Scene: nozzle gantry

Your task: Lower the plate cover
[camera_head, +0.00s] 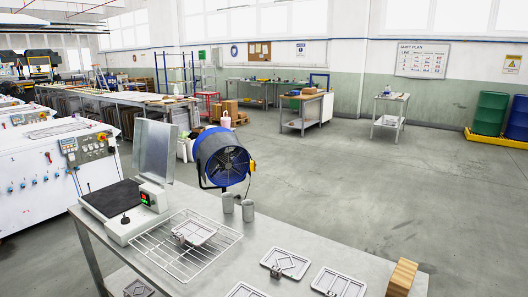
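The plate cover (154,151) is a grey, flat panel standing upright, raised at the back right of a small white machine (124,232). The machine's black plate (112,198) lies uncovered on top, with a black knob at its front. A control box (154,196) with a small lit display sits at the machine's right side, below the cover. The machine stands at the left end of a grey metal table (250,270). Neither of my grippers shows in the head view.
A wire rack (185,246) holding a small metal plate (196,233) lies right of the machine. Two grey cylinders (247,210) and a blue fan (223,158) stand behind it. Several flat metal plates and a wooden block (401,278) occupy the table's front right.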

